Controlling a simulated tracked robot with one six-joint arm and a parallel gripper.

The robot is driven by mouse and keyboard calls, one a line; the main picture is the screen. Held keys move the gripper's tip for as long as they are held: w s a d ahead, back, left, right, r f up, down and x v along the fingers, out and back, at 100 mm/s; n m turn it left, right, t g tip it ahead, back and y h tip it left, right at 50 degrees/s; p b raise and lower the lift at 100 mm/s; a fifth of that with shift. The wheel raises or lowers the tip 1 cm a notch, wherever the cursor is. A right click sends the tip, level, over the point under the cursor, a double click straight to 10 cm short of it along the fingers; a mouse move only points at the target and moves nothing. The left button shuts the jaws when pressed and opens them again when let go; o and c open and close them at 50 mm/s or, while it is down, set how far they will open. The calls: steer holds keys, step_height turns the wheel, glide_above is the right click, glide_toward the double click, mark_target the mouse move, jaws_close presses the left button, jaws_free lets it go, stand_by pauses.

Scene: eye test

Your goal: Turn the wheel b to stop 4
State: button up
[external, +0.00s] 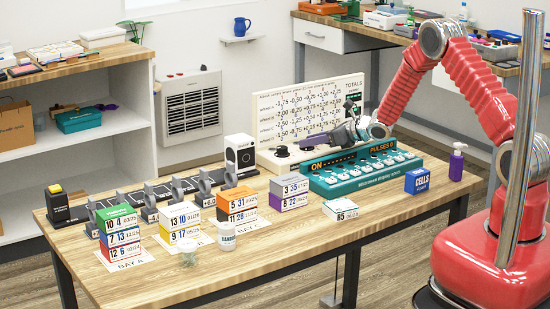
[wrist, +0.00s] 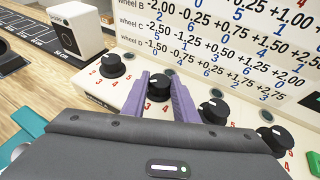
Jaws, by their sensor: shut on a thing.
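A cream console (wrist: 120,95) carries a row of black knobs with red stop numbers. The leftmost knob (wrist: 112,65) stands free. My gripper (wrist: 162,92) has its two purple fingers on either side of the second knob from the left (wrist: 160,84) and is shut on it. Red numbers 3 and 4 show at this knob's near side; which stop its pointer marks I cannot tell. Two further knobs, the third (wrist: 213,110) and the fourth (wrist: 276,138), stand to the right. In the external view my gripper (external: 345,134) is at the console's front and hides most knobs.
The upright board (external: 300,108) behind the knobs lists rows of values for the wheels. A teal pulse box (external: 360,175) stands close in front. A white-and-black device (external: 239,155) is to the left. Stacked coloured boxes (external: 118,235) and a white jar (external: 227,236) occupy the table's front left.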

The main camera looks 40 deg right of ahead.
steer(key=shift+c, duration=0.7)
steer(key=shift+w+d+n+g+y, duration=0.15)
steer(key=shift+n+g+y, duration=0.25)
steer(key=shift+n+y, duration=0.35)
steer(key=shift+w+d+n+g+y, duration=0.1)
steer(key=shift+d+n+g+y, duration=0.05)
steer(key=shift+n+g+y, duration=0.6)
steer(key=shift+w+d+n+g+y, duration=0.1)
steer(key=shift+n+g+y, duration=0.35)
steer(key=shift+n+y, duration=0.4)
steer(key=shift+w+d+n+g+y, duration=0.1)
steer(key=shift+n+g+y, duration=0.85)
steer(key=shift+n+g, duration=0.5)
steer(key=shift+n, duration=0.3)
steer(key=shift+w+r+n+g+y, duration=0.15)
steer(key=shift+n+g+y, duration=0.55)
steer(key=shift+n+g, duration=0.75)
